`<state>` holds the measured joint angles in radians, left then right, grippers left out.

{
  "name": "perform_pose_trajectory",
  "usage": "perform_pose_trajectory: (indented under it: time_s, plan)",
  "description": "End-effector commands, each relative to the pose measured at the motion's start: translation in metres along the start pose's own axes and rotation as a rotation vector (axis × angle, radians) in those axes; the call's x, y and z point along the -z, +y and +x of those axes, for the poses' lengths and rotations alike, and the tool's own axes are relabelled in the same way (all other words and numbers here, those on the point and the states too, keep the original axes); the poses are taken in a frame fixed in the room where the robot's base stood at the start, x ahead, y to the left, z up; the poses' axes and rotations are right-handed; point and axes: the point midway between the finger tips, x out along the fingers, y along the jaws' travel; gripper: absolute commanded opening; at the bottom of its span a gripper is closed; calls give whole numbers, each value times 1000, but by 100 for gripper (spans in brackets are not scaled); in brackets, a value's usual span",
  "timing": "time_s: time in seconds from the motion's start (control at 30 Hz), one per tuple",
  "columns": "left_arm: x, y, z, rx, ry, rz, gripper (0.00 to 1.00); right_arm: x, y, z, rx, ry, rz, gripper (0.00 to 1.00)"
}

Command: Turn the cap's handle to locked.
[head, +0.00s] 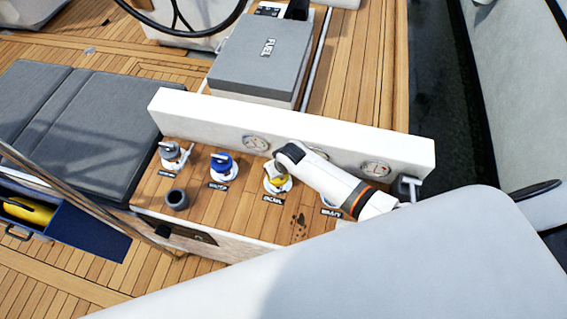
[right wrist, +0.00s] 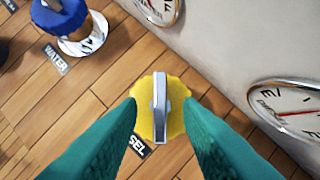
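The yellow cap (head: 281,184) sits on the wooden fuel shelf, behind a label that appears to read DIESEL. In the right wrist view the cap (right wrist: 174,123) has a raised grey bar handle (right wrist: 160,98) standing nearly upright in the picture. My right gripper (right wrist: 162,105) is open above the cap, with one teal finger on each side of the handle. Gaps show between the fingers and the handle. In the head view my right gripper (head: 274,168) partly covers the cap. Any locked marking cannot be made out. My left gripper is not in view.
A blue WATER cap (head: 222,164) and a grey cap (head: 171,152) stand to the left, with a dark round cup (head: 177,199) nearby. A white upright wall (head: 200,113) with round gauges (head: 256,142) runs close behind the caps.

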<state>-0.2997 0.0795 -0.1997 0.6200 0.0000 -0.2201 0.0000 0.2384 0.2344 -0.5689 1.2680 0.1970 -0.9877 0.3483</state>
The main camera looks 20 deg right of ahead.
Motion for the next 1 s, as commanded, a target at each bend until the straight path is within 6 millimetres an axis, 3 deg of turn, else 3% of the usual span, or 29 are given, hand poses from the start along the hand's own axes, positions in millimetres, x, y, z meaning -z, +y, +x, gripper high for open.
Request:
perform_pose_trajectory:
  time_s: [0.3, 0.5, 0.7, 1.0]
  plan:
    - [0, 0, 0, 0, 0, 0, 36, 0, 0, -61, 0, -3, -1, 32]
    - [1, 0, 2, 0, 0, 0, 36, 0, 0, -89, 0, -1, 0, 32]
    - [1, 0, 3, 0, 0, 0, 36, 1, 0, -100, 0, 0, 0, 32]
    - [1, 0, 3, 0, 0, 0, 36, 1, 0, -100, 0, 1, 0, 32]
